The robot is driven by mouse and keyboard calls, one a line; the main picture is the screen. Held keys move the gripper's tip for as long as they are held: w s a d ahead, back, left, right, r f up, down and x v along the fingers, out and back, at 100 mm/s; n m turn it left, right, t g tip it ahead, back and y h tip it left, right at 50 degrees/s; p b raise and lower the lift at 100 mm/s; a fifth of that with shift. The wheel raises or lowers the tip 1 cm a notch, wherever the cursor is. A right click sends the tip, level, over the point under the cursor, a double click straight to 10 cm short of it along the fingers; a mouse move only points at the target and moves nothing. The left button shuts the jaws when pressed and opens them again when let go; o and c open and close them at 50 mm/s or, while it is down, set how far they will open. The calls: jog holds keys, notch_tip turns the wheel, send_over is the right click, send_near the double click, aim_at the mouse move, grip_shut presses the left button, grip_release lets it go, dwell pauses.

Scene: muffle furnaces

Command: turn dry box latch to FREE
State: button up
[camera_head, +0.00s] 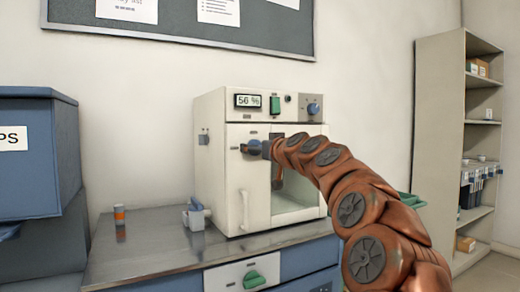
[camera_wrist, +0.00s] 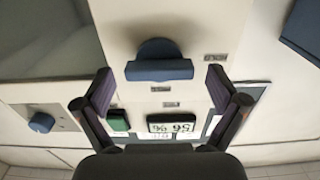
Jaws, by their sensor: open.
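The dry box (camera_head: 222,125) is a cream cabinet on the bench, with a 56 % display (camera_head: 247,101) and a clear front window. Its latch (camera_head: 251,147) is a blue handle on the front, partly hidden by my arm. In the wrist view, which looks upside down, the latch (camera_wrist: 160,70) is a blue bar across a round blue base. My gripper (camera_wrist: 160,85) is open, with one finger on each side of the bar and gaps between. It also shows at the latch in the head view (camera_head: 264,149).
A green switch (camera_head: 275,105) and blue knob (camera_head: 313,108) are above the latch. A vertical door handle (camera_head: 244,208) is below it. Blue bins (camera_head: 35,150) stand at left, and an orange-and-grey container (camera_head: 119,213) is on the bench (camera_head: 150,240). Shelves (camera_head: 438,130) stand right.

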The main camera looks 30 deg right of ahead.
jog(key=shift+w, duration=0.1)
jog(key=c, duration=1.1)
